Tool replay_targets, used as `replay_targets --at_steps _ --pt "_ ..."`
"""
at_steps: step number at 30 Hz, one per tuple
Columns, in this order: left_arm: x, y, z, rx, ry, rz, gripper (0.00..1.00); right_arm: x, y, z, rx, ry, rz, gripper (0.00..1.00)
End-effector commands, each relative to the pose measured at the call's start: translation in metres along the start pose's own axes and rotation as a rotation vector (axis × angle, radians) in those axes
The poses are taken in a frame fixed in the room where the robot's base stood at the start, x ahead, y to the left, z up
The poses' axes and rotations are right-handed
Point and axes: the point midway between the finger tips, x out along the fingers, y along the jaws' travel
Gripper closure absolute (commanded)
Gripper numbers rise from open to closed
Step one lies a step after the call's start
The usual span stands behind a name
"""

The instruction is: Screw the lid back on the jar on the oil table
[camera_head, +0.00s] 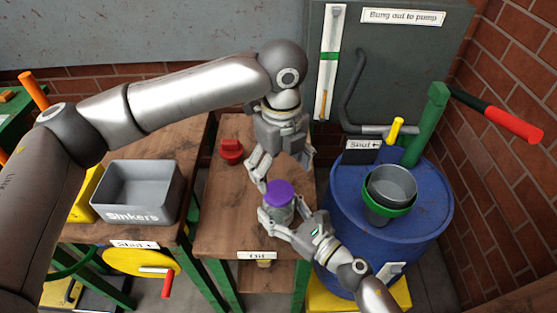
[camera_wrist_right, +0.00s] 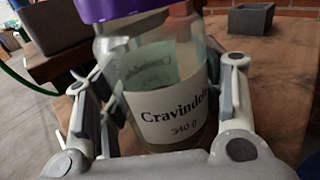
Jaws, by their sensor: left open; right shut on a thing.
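The jar (camera_head: 277,213) is clear glass and stands upright near the front of the narrow wooden table (camera_head: 225,215). Its purple lid (camera_head: 279,190) sits at its mouth; I cannot tell whether it is threaded. My right gripper (camera_head: 290,222) is shut on the jar's body from the front right. In the right wrist view its fingers flank the jar's white label (camera_wrist_right: 167,112), with the lid (camera_wrist_right: 125,7) at the top edge. My left gripper (camera_head: 281,168) is open, pointing down just behind and above the lid, with one finger close to it.
A red object (camera_head: 231,151) lies behind the jar on the left. A grey Sinkers bin (camera_head: 137,185) stands on the left table. A blue drum (camera_head: 345,205) bearing a grey pot (camera_head: 391,184) stands close on the right. The table's left part is clear.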

Motion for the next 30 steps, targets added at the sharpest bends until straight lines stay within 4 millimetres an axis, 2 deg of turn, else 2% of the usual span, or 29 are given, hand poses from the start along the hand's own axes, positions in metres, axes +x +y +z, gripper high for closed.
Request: replay_targets --at_steps 30 --pt "-0.011 0.003 0.001 -1.585 -0.001 0.0 0.19 0.0 0.0 0.0 0.0 0.0 0.0 1.0"
